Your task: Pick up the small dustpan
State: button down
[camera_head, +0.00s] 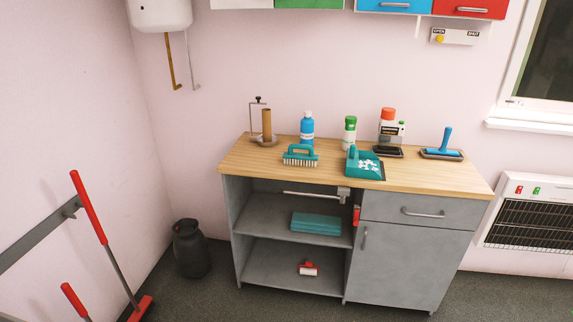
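The small dustpan (365,166) is teal with white marks on its pan and a dark front edge. It sits on the wooden top of the grey cabinet (235,160), right of the middle and close to the front edge. Its raised handle end points to the back left. A teal brush (300,156) with pale bristles stands on the same top to its left, apart from it. My gripper is not in view.
Behind the dustpan stand a green-capped bottle (350,132) and a red-capped container (387,125). A blue bottle (307,128) and paper roll holder (267,126) stand left; a blue-handled scrubber (443,147) lies right. Floor in front looks clear. A black bin (191,250) stands left.

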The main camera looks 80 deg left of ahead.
aim_at(353, 155)
jog(key=u, duration=2.4)
jog(key=z, duration=3.7)
jog(key=u, duration=3.4)
